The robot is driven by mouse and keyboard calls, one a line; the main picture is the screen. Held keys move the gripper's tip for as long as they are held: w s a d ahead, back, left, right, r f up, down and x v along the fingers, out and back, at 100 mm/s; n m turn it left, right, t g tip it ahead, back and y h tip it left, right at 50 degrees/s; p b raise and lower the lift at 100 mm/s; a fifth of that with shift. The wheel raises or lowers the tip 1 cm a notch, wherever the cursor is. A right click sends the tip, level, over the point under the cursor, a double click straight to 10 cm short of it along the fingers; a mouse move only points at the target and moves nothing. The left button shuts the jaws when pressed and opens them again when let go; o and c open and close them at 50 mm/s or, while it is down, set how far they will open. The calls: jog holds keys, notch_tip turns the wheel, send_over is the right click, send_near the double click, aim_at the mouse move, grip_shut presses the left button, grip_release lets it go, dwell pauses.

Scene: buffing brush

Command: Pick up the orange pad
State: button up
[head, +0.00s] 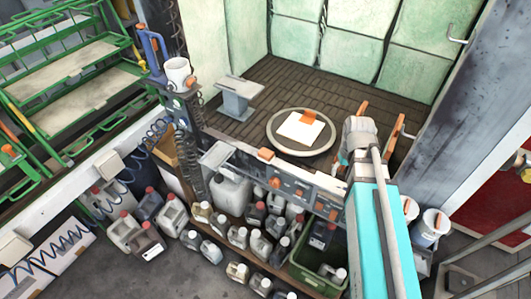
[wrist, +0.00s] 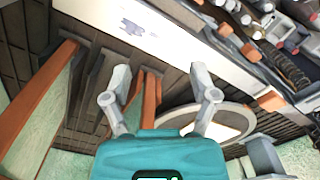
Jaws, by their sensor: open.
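An orange pad (head: 308,116) lies on a white sheet (head: 298,130) on a round grey plate (head: 273,135), on the slatted bench in the head view. A second small orange block (head: 266,154) sits on the front ledge and also shows in the wrist view (wrist: 270,100). In the head view, my arm hides most of the gripper, right of the plate.
Long orange-brown bars (head: 394,138) stand on the bench right of the plate, close to my arm; one runs along the left of the wrist view (wrist: 38,88). A grey vise-like block (head: 238,98) stands left of the plate. Several jugs (head: 231,188) fill the space below.

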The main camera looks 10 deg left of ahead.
jog(key=w+a+r+n+p, duration=0.3)
jog(key=w+a+n, duration=0.3)
jog(key=a, duration=0.7)
notch_tip(320, 180, up, 3)
jog(key=n+p, duration=0.2)
jog(key=n, duration=0.3)
send_over(266, 152)
jog(key=shift+d+f, duration=0.1)
jog(key=shift+f, duration=0.1)
jog(key=shift+f, duration=0.1)
notch_tip(266, 152, down, 8)
jog(key=b, duration=0.8)
jog(key=shift+f+b, duration=0.25)
jog(key=shift+b, duration=0.05)
jog(key=shift+w+f+b, duration=0.1)
jog(key=shift+f+b, duration=2.5)
jog(key=c, duration=0.9)
